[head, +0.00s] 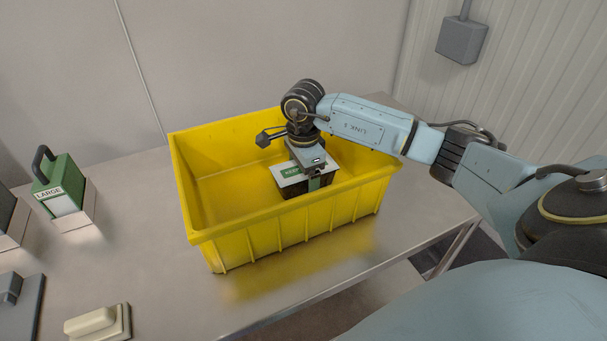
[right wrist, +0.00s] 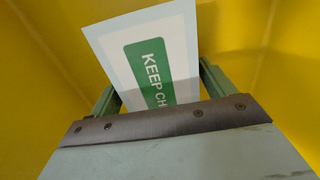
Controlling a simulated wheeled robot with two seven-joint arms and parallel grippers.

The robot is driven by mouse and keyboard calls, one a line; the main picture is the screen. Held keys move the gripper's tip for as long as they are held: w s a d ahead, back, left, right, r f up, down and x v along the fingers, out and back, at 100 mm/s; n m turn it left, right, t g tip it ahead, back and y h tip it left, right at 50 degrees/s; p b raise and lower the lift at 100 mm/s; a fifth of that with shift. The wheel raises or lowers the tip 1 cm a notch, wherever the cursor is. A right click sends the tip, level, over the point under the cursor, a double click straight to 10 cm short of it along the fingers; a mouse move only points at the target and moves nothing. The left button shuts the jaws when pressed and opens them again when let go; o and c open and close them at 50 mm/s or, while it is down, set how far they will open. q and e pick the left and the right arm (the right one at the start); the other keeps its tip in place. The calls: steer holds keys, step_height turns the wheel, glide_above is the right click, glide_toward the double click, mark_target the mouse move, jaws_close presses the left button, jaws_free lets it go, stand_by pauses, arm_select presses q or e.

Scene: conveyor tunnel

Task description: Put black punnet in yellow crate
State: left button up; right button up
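The yellow crate (head: 282,232) stands on the metal table in the middle of the head view. The black punnet (head: 308,186), with a white and green label on top, is inside the crate's walls, toward its right part. The front wall hides its base, so I cannot tell whether it touches the crate floor. My right gripper (head: 315,176) reaches down into the crate with its fingers on opposite sides of the punnet, shut on it. In the right wrist view the label (right wrist: 152,62) lies between the fingers (right wrist: 160,92). My left gripper is out of view.
A green block marked LARGE (head: 62,184) with a black handle stands left of the crate. A cream-coloured object (head: 95,322) lies at the front left, beside grey items. The table just left of the crate is clear. A grey box (head: 462,40) is at the upper right.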

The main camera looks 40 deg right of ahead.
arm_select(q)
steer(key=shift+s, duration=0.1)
arm_select(e)
steer(key=shift+o, duration=0.2)
steer(key=shift+r, duration=0.15)
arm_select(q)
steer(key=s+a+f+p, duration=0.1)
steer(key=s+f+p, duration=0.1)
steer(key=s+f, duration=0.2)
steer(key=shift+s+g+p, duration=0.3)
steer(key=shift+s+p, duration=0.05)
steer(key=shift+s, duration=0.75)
arm_select(e)
step_height(320, 180, up, 12)
stand_by(0.5)
